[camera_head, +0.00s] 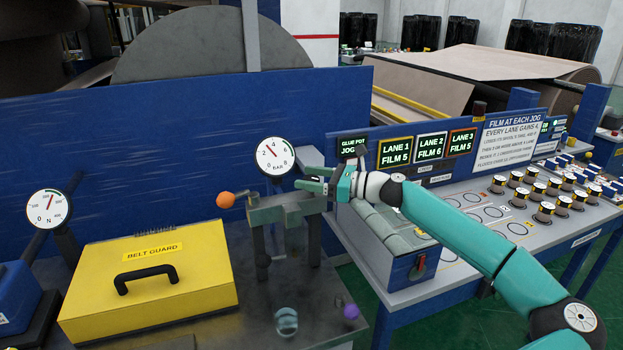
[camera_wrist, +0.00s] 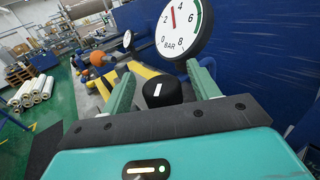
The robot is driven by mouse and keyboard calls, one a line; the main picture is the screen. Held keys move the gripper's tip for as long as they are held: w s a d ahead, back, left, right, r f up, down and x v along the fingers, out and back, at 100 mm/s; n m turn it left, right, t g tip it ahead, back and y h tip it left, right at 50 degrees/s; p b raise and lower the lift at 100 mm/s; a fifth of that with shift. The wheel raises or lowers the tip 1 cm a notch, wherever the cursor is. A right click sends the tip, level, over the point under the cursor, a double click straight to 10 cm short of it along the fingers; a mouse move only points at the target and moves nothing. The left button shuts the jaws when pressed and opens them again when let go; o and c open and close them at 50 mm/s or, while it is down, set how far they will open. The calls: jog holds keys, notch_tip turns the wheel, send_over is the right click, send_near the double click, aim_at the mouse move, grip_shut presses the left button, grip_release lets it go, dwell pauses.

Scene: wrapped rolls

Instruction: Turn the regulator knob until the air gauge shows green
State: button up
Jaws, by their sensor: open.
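The air gauge (camera_head: 275,157) is a round white dial marked BAR. In the wrist view the same gauge (camera_wrist: 184,26) shows its red needle between 2 and 4, left of a green arc on the dial's right rim. A black knob (camera_wrist: 163,92) with a white mark stands below the gauge. My gripper (camera_wrist: 161,72) is open, one finger on each side of the knob, with gaps visible. In the head view my gripper (camera_head: 308,178) points left, just right of and below the gauge; the knob cannot be made out there.
A yellow belt guard box (camera_head: 150,280) with a black handle sits at left, near a second gauge (camera_head: 48,208) marked N. An orange ball (camera_head: 225,200) is left of my gripper. A glass cup (camera_head: 287,322) and purple knob (camera_head: 351,311) are at the front. A blue panel (camera_head: 180,140) stands behind.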

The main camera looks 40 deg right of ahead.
jog(key=shift+c, duration=0.2)
jog(key=c, duration=0.9)
jog(key=m+t+h, duration=0.2)
jog(key=m+h, duration=0.1)
jog(key=h, duration=0.1)
jog(key=shift+m+t+h, duration=0.3)
jog(key=shift+t+h, duration=0.1)
jog(key=m+h, duration=0.1)
jog(key=h, duration=0.1)
jog(key=m+t+h, duration=0.1)
jog(key=m+h, duration=0.1)
jog(key=h, duration=0.1)
jog(key=shift+a+f+m, duration=0.1)
jog(key=shift+a+m, duration=0.05)
jog(key=shift+m, duration=0.15)
jog(key=m+h, duration=0.2)
jog(key=h, duration=0.2)
jog(key=m+g+h, duration=0.1)
jog(key=m+h, duration=0.1)
jog(key=h, duration=0.2)
jog(key=shift+m, duration=0.4)
jog(key=shift+m+g+h, duration=0.7)
jog(key=shift+m+h, duration=0.1)
jog(key=shift+h, duration=0.6)
